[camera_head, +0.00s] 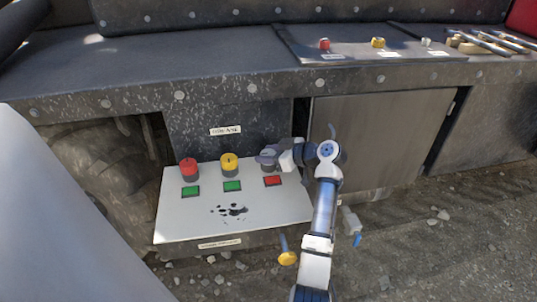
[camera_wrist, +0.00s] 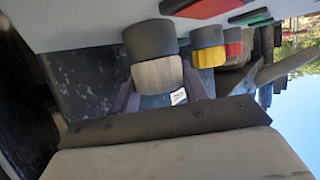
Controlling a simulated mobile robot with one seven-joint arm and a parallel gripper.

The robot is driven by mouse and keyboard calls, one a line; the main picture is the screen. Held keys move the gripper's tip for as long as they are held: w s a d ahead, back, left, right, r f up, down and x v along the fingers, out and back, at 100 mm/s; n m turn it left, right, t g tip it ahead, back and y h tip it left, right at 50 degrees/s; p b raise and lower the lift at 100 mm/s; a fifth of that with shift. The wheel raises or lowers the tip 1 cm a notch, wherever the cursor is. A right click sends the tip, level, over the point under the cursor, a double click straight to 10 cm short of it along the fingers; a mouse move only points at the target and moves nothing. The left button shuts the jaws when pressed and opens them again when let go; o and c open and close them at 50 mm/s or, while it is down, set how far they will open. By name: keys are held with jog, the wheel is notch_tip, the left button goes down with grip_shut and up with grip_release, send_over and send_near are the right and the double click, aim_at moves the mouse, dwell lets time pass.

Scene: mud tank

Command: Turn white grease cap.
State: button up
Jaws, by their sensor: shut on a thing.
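The white grease cap (camera_wrist: 158,75) sits on its dark round base (camera_wrist: 150,40) in the wrist view, its face pale and scuffed. My gripper (camera_wrist: 160,88) has one finger on each side of the cap and is shut on it. In the head view my gripper (camera_head: 268,156) is at the right end of the row on the white panel (camera_head: 180,220), and it hides most of the cap. A red indicator (camera_head: 272,181) lies in front of that cap.
A red cap (camera_head: 188,165) and a yellow cap (camera_head: 229,160) stand to the left, each with a green indicator in front. A dark wall rises close behind. Smaller red (camera_head: 324,44), yellow (camera_head: 378,42) and white (camera_head: 426,43) caps sit on the ledge above.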

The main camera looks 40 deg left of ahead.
jog(key=m+t, duration=0.4)
jog(key=t, duration=0.1)
jog(key=shift+s+p, duration=0.1)
jog(key=shift+p, duration=0.3)
jog(key=m+t+h+p, duration=0.1)
jog(key=m+t+p, duration=0.1)
jog(key=m+t, duration=0.1)
jog(key=m+t+h+p, duration=0.1)
jog(key=m+t+h, duration=0.1)
jog(key=shift+r+m+t+p, duration=0.2)
jog(key=shift+m+t+p, duration=0.15)
jog(key=shift+m+t, duration=0.05)
jog(key=m+t+h, duration=0.2)
jog(key=m+h, duration=0.1)
jog(key=shift+a+f+t, duration=0.1)
jog(key=shift+f+t, duration=0.1)
jog(key=shift+t, duration=0.1)
jog(key=shift+m+t+h+b, duration=0.6)
jog(key=shift+m+t+h, duration=0.2)
jog(key=shift+m+h, duration=1.4)
jog(key=o, duration=1)
